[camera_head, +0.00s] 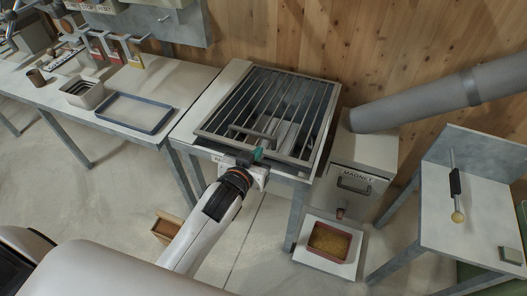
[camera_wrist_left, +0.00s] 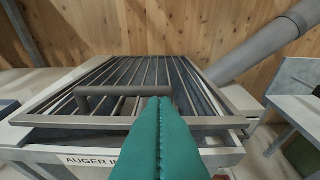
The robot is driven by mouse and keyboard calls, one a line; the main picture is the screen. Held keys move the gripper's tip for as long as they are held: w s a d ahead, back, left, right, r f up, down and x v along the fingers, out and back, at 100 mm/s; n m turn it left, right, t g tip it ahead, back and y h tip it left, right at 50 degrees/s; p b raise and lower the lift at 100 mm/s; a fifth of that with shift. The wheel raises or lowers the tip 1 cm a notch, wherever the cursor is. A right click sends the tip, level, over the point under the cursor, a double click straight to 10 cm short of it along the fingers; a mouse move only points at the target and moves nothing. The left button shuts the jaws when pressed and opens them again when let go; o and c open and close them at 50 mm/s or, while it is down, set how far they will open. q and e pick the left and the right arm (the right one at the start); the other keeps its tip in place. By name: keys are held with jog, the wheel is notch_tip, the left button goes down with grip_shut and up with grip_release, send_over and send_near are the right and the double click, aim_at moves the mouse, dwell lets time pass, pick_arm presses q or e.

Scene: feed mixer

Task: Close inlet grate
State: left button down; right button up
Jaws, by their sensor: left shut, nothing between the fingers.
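The inlet grate (camera_head: 262,100) is a panel of dark parallel bars in a metal frame, over the opening of a pale metal inlet table. It also fills the middle of the left wrist view (camera_wrist_left: 150,74). Its bar handle (camera_wrist_left: 120,92) stands near the front edge. The grate's front edge looks slightly above the rim, but I cannot tell how large the gap is. My left gripper (camera_head: 257,154) is shut and empty at the front edge of the grate. Its teal fingers (camera_wrist_left: 160,138) point toward the grate and partly hide its front bar and the auger label. My right gripper is not in view.
A grey pipe (camera_head: 430,105) slopes down to the right of the grate, above a magnet box (camera_head: 357,183). A bench with a blue-rimmed tray (camera_head: 134,125) stands left. A side table (camera_head: 470,205) stands right. A reddish tray (camera_head: 329,240) sits low in front.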

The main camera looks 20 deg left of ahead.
pick_arm(q)
send_over(264, 155)
jog(key=s, duration=0.1)
jog(key=f, duration=0.2)
jog(key=shift+s+d+f, duration=0.15)
jog(key=shift+s+f, duration=0.05)
jog(key=shift+f, duration=0.45)
jog(key=shift+s+d+f, duration=0.1)
jog(key=shift+s+f, duration=0.05)
jog(key=shift+f, duration=0.45)
jog(key=shift+s+f, duration=0.1)
jog(key=shift+f, duration=0.6)
